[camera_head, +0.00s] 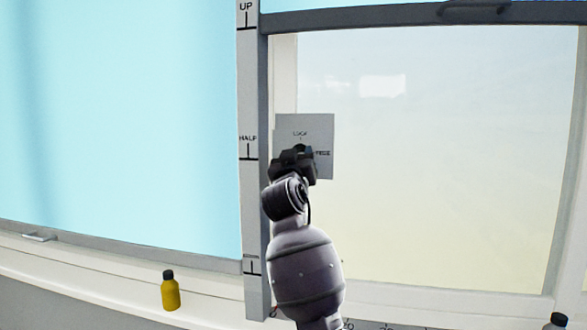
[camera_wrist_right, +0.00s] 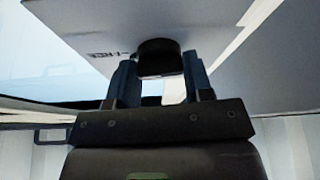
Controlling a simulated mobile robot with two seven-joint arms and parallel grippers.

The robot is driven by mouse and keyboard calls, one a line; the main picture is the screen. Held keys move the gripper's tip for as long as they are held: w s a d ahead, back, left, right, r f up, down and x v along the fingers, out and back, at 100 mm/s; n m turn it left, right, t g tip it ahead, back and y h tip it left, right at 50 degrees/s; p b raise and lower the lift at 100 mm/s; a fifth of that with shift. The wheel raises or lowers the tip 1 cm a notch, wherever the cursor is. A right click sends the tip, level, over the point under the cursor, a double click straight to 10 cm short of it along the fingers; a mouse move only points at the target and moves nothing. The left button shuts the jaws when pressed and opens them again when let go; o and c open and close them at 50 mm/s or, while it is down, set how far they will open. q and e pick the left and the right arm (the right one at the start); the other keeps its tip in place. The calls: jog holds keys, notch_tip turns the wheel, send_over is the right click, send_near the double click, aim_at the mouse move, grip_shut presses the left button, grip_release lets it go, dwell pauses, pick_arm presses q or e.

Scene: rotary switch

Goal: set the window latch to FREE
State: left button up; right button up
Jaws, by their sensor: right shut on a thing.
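The window latch is a dark knob on a grey plate (camera_head: 318,130) marked LOCK at the top and FREE at the right. In the head view the knob is mostly hidden behind my right gripper (camera_head: 300,158). In the right wrist view the dark knob (camera_wrist_right: 158,56) sits between the two fingers of my right gripper (camera_wrist_right: 158,82), which is shut on it. The setting the knob points to cannot be made out. My left gripper is in neither view.
A grey post (camera_head: 250,190) with UP and HALF marks stands left of the plate. A yellow bottle (camera_head: 170,291) stands on the sill at lower left, and another bottle (camera_head: 556,322) at lower right. A handle (camera_head: 474,10) is on the top rail.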

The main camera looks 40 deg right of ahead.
jog(key=m+g+h+b, duration=0.1)
jog(key=m, duration=0.2)
jog(key=shift+a+h, duration=0.1)
jog(key=shift+h, duration=0.2)
dwell(0.3)
jog(key=o, duration=0.9)
jog(key=v, duration=1)
jog(key=shift+s+a+b, duration=0.2)
jog(key=shift+a+b, duration=0.1)
jog(key=shift+a, duration=0.05)
